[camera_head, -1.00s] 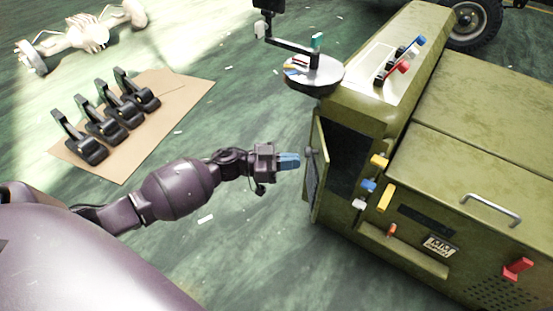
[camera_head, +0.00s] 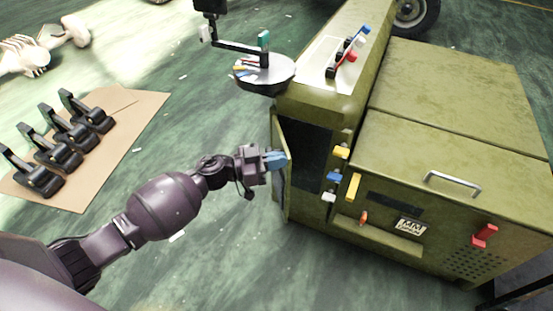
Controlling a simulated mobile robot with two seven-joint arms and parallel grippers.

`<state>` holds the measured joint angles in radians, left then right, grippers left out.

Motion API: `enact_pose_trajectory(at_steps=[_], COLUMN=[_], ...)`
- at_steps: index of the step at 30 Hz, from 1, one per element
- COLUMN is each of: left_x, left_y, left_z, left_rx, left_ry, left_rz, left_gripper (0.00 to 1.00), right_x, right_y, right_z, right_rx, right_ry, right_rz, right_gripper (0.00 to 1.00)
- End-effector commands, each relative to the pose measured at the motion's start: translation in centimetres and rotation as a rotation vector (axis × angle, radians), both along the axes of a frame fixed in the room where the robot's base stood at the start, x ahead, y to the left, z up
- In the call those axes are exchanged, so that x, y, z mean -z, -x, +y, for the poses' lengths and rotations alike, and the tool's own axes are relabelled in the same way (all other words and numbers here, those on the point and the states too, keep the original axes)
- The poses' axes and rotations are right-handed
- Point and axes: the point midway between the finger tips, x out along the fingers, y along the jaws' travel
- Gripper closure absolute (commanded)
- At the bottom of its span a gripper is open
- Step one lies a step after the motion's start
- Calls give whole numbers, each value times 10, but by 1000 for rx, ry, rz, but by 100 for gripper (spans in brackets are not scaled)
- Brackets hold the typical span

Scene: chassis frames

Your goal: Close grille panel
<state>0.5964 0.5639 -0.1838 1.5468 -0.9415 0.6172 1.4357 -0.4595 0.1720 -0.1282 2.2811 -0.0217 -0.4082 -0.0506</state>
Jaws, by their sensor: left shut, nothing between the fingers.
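The grille panel (camera_head: 281,182) is a narrow olive door on the left end of the green machine (camera_head: 450,150). It stands swung open, seen nearly edge-on, with the dark opening (camera_head: 308,155) to its right. My left gripper (camera_head: 276,160), with blue fingertips, is shut and empty. Its tips are at the outer, left side of the panel and overlap its edge in the view; whether they touch it I cannot tell. My right gripper is not in view.
A round tray (camera_head: 265,76) on an arm sticks out above the panel. Yellow, blue and white knobs (camera_head: 340,152) line the machine's front beside the opening. Black pedal-like parts (camera_head: 62,140) lie on cardboard at the left. The green floor below the panel is clear.

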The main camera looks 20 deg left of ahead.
Motion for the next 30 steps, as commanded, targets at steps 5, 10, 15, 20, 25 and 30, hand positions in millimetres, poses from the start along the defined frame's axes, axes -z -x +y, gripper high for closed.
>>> enact_pose_trajectory(at_steps=[5,10,15,20,25,30], left_x=[-6,-10,-9,-4,-1,1], left_y=[-5,-15,-29,-44,-61,-81], left_z=[-9,-25,-43,-58,-69,-80], left_rx=[-47,-146,-277,-395,-393,-392], left_ry=[3,5,7,8,0,-1], left_rz=[-6,-9,-5,0,0,3], left_gripper=[100,100,100,100,100,100], right_x=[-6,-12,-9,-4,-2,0], right_y=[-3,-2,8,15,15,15], right_z=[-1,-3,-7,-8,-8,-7], right_rx=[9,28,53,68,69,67], right_ry=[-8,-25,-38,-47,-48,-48], right_rz=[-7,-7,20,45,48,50], right_gripper=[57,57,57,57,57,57])
